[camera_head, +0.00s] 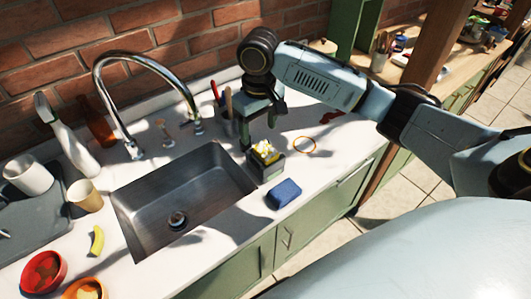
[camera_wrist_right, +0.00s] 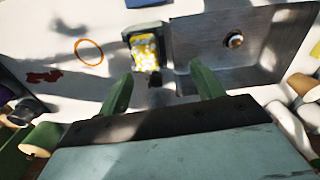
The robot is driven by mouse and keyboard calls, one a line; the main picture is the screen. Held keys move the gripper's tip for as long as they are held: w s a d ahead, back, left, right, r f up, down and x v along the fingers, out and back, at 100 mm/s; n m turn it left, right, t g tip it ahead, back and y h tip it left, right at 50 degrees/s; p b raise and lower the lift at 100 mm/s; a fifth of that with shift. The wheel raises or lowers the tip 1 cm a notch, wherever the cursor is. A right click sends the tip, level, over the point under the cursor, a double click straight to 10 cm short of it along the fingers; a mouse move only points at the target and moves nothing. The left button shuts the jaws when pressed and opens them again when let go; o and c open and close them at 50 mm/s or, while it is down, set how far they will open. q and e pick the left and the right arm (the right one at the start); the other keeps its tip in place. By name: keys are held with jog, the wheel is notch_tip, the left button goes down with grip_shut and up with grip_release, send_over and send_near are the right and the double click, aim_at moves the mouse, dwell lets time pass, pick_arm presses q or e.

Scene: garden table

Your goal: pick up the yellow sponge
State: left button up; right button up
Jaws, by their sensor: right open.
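The yellow sponge (camera_head: 265,151), mottled with white, sits in a small dark grey-green holder (camera_head: 268,170) on the white counter, at the sink's right edge. In the right wrist view the sponge (camera_wrist_right: 146,52) shows ahead of the fingertips, between their lines, with the holder's rim (camera_wrist_right: 146,28) around it. My right gripper (camera_head: 258,122) is open and points down just behind and above the holder. Its two green fingers are spread wide in the wrist view (camera_wrist_right: 162,82), with nothing between them. My left gripper is not in view.
A blue block (camera_head: 285,193) lies in front of the holder and an orange ring (camera_head: 304,145) to its right. The steel sink (camera_head: 140,200) and curved tap (camera_head: 140,55) are to the left. Upright utensils (camera_head: 228,102) stand close beside my right gripper.

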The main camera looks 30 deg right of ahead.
notch_tip(320, 180, up, 2)
jog(key=w+d, duration=0.1)
jog(key=d, duration=0.1)
send_over(265, 149)
jog(key=shift+m, duration=0.4)
jog(key=f, duration=0.7)
jog(key=shift+s+a+f, duration=0.25)
jog(key=shift+s+f, duration=0.05)
jog(key=shift+w+d+f, duration=0.15)
jog(key=shift+f, duration=1.2)
jog(key=shift+w+d+f, duration=0.1)
jog(key=shift+f, duration=1.2)
jog(key=c, duration=1.1)
